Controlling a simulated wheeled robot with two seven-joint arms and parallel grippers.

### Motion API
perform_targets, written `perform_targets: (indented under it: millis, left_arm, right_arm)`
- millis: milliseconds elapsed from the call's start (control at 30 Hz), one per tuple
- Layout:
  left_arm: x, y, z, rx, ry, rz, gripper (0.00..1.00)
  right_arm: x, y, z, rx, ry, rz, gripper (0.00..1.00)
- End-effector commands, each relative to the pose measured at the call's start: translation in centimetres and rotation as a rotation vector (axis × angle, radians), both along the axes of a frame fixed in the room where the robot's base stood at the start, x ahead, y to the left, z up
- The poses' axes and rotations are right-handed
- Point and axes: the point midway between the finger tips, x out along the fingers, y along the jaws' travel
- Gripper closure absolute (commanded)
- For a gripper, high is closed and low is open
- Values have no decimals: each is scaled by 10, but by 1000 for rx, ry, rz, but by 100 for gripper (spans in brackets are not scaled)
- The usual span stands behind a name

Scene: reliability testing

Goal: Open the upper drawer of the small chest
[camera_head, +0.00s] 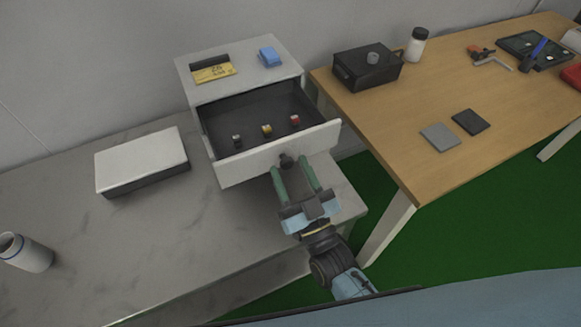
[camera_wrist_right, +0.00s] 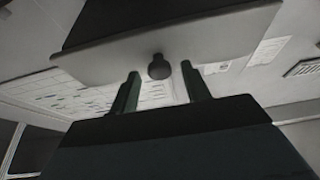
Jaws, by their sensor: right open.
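The small white chest (camera_head: 190,82) stands on the grey bench against the wall. Its upper drawer (camera_head: 240,167) is pulled far out, and three small items lie inside on its dark floor. A dark round knob (camera_head: 286,161) sits on the drawer front. My right gripper (camera_head: 295,180) is open in front of the drawer, its green fingers to either side of and just short of the knob. In the right wrist view the knob (camera_wrist_right: 159,67) shows between and beyond the two open fingertips, under the drawer front (camera_wrist_right: 215,40). My left gripper is not in view.
A yellow card (camera_head: 213,73) and a blue block (camera_head: 269,57) lie on the chest top. A white box (camera_head: 142,160) and a white cup (camera_head: 26,252) are on the grey bench (camera_head: 150,240). A wooden table (camera_head: 400,150) with a black box (camera_head: 367,70) stands at the right.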

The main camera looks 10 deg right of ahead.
Motion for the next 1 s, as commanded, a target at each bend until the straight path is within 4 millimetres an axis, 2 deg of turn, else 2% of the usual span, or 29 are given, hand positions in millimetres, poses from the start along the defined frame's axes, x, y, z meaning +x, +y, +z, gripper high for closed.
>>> perform_targets:
  millis: [300,500,700,1000]
  left_arm:
    - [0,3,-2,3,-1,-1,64]
    - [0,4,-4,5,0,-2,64]
    - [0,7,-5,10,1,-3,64]
    - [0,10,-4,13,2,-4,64]
  right_arm:
    - [-62,-17,-28,-1,5,1,53]
    - [-94,-26,-41,-1,3,0,53]
    - [-109,-31,-47,0,1,0,53]
    - [-110,-31,-47,0,0,0,53]
